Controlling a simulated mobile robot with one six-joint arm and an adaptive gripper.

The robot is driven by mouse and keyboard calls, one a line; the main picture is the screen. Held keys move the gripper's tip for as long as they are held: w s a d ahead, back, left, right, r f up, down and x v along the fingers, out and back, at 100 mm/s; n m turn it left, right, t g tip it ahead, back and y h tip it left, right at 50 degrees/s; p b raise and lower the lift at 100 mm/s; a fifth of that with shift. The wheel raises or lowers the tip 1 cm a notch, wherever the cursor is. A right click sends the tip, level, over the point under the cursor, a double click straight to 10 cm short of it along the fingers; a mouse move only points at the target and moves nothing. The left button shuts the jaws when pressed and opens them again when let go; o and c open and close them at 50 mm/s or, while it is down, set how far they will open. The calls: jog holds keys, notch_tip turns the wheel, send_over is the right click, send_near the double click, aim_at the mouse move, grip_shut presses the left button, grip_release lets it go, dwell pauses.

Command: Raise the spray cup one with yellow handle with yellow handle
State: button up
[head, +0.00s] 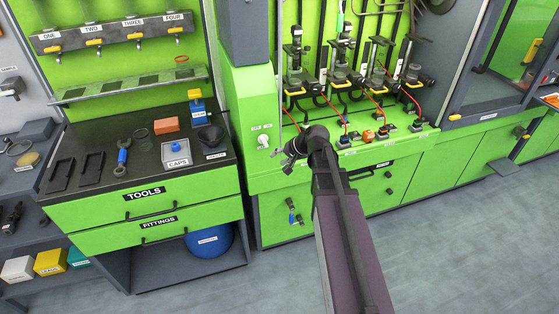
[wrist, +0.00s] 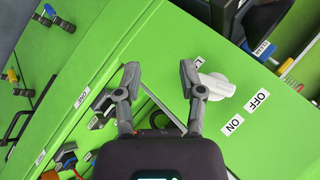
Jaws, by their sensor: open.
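A row of spray cups with yellow handles stands on the green test bench. I take the leftmost one as spray cup one, with its yellow handle (head: 295,92) low on its dark stand. My gripper (head: 288,156) is in front of the bench's left part, below and apart from that handle. In the wrist view my gripper (wrist: 161,76) has its two fingers spread, with nothing between them. A white rotary knob (wrist: 217,86) lies just beyond the right finger. Spray cup one cannot be made out surely in the wrist view.
The white knob (head: 264,141) sits on the bench's left front. Red cables and connectors (head: 368,135) spread along the bench ledge. A dark worktop with a caps box (head: 176,154) stands left. The grey floor (head: 450,240) is clear at right.

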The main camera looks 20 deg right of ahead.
jog(key=shift+s+a+f, duration=0.15)
jog(key=shift+s+f, duration=0.05)
jog(key=shift+s, duration=0.05)
jog(key=shift+w, duration=0.1)
jog(key=c, duration=0.6)
jog(key=shift+w, duration=0.15)
grip_shut()
jog(key=w+d+r+m+t+h+b, duration=0.2)
jog(key=w+d+m+t+b, duration=0.3)
jog(key=m, duration=0.9)
jog(key=w+d+r+m+t+h+b, duration=0.2)
jog(key=w+d+m+t+b, duration=0.3)
jog(key=d+m, duration=0.5)
jog(key=m+t+h, duration=0.1)
jog(key=m+t, duration=0.1)
jog(key=m, duration=0.3)
jog(key=shift+w+r+m, duration=0.15)
jog(key=shift+w+m, duration=0.05)
jog(key=shift+m, duration=0.1)
